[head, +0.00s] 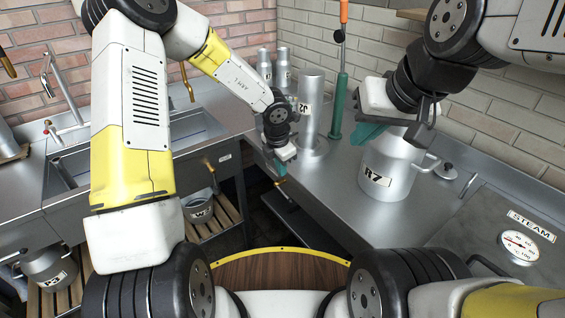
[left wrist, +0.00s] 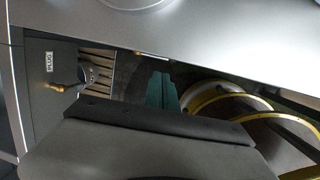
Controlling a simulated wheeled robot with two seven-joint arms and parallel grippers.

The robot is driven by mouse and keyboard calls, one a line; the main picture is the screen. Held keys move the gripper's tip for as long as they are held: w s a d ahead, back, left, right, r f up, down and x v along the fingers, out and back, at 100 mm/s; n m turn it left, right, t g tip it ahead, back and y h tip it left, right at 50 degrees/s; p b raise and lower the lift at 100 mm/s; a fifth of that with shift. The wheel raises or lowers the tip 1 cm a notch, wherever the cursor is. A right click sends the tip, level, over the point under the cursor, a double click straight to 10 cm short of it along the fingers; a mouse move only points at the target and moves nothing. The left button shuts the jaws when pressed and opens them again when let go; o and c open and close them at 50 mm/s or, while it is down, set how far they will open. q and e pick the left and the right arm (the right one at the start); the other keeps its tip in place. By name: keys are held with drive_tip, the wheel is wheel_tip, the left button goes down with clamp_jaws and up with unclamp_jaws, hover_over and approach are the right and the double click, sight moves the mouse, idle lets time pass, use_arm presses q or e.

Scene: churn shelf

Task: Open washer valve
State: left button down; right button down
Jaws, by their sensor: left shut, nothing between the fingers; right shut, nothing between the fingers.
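No valve labelled washer can be read in either view. My left gripper (head: 279,168) is shut and empty at the front edge of the steel counter, with its teal fingertips pointing down. A small orange-brass piece (head: 280,182) shows just below these fingertips in the head view; I cannot tell whether it is a valve handle or whether the fingers touch it. In the left wrist view the shut fingers (left wrist: 162,90) hang beside the counter edge, over the dark gap. My right gripper (head: 370,130) is shut and empty, above and in front of the churn marked R7 (head: 388,170).
A brass valve (head: 209,163) is on the sink front, beside a PLUG label (left wrist: 49,61). A tall steel cylinder (head: 311,100) and a green-handled tool (head: 340,90) stand behind my left gripper. A STEAM gauge (head: 520,246) is at right. The middle counter (head: 330,190) is clear.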

sight(285, 194)
use_arm(q)
drive_tip(key=x, duration=1.2)
drive_tip(key=shift+w+f, duration=0.1)
drive_tip(key=shift+f, duration=0.3)
